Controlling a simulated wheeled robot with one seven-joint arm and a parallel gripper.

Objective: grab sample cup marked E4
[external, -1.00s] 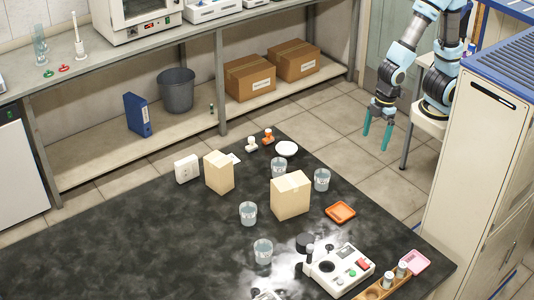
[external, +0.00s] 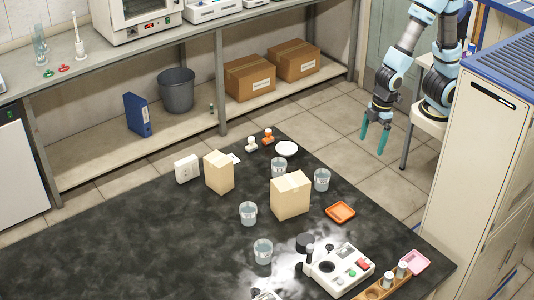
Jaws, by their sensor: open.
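Several clear sample cups with small labels stand upright on the black table (external: 120,235). One cup (external: 279,167) is behind the larger tan box, partly hidden by it. Another cup (external: 322,180) is to the right of that box. A third cup (external: 248,213) is to its left, and one more cup (external: 263,251) stands nearer the front. The labels are too small to read, so I cannot tell which is E4. My gripper (external: 375,137) is open and empty, pointing down over the floor beyond the table's far right edge, apart from all the cups.
The larger tan box (external: 290,196) and a smaller tan box (external: 219,173) stand among the cups. An orange tray (external: 340,212), a white dish (external: 287,149), a white instrument (external: 339,270) and a wooden rack (external: 384,287) are also on the table. A tall cabinet (external: 480,150) stands at right.

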